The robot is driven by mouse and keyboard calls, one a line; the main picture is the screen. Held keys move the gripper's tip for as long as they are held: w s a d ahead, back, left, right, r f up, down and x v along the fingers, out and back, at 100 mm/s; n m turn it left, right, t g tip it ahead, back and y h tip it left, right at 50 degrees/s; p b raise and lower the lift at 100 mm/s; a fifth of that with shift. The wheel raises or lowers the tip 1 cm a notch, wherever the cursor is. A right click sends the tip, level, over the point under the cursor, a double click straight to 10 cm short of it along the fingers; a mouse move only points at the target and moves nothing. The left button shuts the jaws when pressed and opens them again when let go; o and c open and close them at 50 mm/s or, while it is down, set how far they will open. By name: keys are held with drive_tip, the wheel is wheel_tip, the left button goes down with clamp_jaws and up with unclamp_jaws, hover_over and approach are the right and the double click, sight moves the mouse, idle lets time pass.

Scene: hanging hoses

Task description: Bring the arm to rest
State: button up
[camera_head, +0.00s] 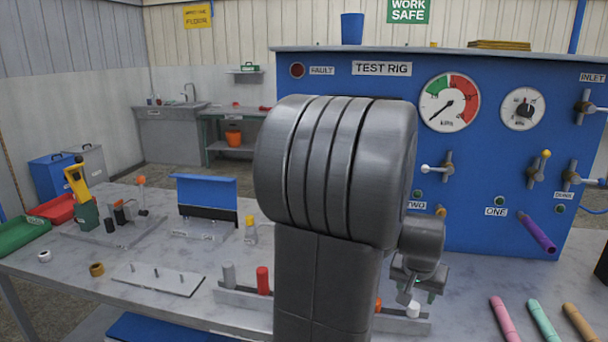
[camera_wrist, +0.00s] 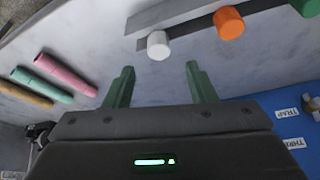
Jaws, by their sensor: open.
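My arm fills the middle of the head view, its large grey joint standing in front of the blue test rig (camera_head: 330,84). My gripper (camera_wrist: 161,70) shows in the wrist view with two green fingers spread apart and nothing between them. A white plug (camera_wrist: 158,45) and an orange plug (camera_wrist: 229,22) on a rack lie beyond the fingertips in the wrist view. I cannot tell how far the fingers are from them.
Pink (camera_head: 504,318), teal (camera_head: 543,320) and tan (camera_head: 579,322) hoses lie on the bench at right. A purple hose (camera_head: 537,233) hangs from the rig below the gauges. The rack's red plug (camera_head: 263,281) stands left of my arm. A studded plate (camera_head: 157,279) lies further left.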

sight(414, 303)
drive_tip(key=x, duration=0.6)
drive_tip(key=shift+f, duration=0.15)
drive_tip(key=shift+w+r, duration=0.1)
drive_tip(key=shift+r, duration=0.2)
drive_tip(key=shift+f, duration=0.15)
